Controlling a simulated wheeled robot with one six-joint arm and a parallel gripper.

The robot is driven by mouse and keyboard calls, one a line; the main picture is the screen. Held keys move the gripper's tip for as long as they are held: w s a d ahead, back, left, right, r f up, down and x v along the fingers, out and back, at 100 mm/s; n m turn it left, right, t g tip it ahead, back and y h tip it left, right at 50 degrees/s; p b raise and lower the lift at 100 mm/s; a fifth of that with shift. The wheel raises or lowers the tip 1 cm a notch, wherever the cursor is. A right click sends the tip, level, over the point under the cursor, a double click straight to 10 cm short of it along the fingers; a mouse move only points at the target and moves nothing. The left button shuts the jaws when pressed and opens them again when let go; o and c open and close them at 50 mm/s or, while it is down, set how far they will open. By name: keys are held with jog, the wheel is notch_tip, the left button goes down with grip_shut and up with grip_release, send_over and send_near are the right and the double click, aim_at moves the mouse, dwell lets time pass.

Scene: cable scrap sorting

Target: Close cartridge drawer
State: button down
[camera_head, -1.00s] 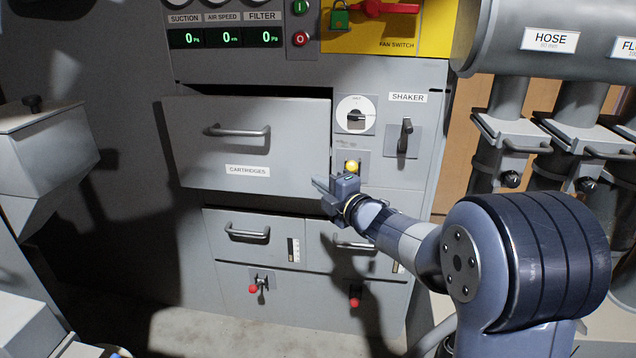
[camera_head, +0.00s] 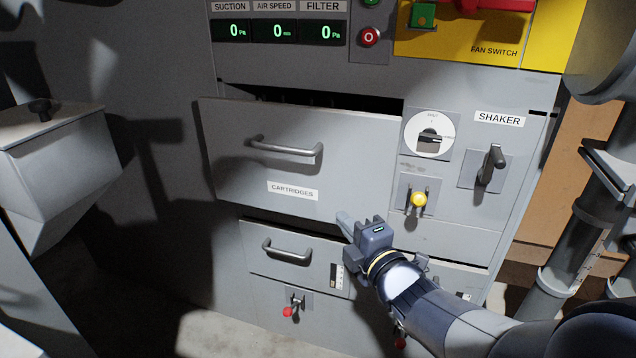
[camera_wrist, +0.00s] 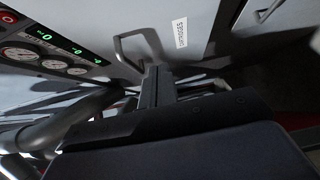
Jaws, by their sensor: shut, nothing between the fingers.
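The cartridge drawer (camera_head: 240,172) is a wide grey front labelled CARTRIDGES with a bar handle (camera_head: 286,150). It stands out from the cabinet, with a dark gap along its top edge. My gripper (camera_head: 343,220) is shut and empty, close to the drawer front's lower right corner; I cannot tell whether it touches. In the wrist view the shut fingers (camera_wrist: 156,75) point toward the drawer front (camera_wrist: 195,20), with its handle (camera_wrist: 122,48) and label close by.
The shaker panel with a yellow knob (camera_head: 418,199) and a lever (camera_head: 491,163) lies right of the drawer. A lower drawer (camera_head: 290,262) is below, with a red-tipped latch (camera_head: 290,306) beneath it. A grey hopper box (camera_head: 60,160) stands at the left.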

send_near(321, 179)
jog(key=w+a, duration=0.2)
jog(key=a, duration=0.2)
jog(key=shift+w+d, duration=0.25)
jog(key=shift+w, duration=0.25)
jog(key=shift+w+d, duration=0.25)
jog(key=shift+w, duration=0.25)
jog(key=shift+w+d, duration=0.25)
jog(key=shift+w, duration=0.45)
jog(key=w+d, duration=0.1)
jog(key=w, duration=0.1)
jog(key=w+d, duration=0.1)
jog(key=w, duration=0.2)
jog(key=w+d, duration=0.1)
jog(key=w, duration=0.2)
jog(key=shift+w+r, duration=0.1)
jog(key=shift+r, duration=0.1)
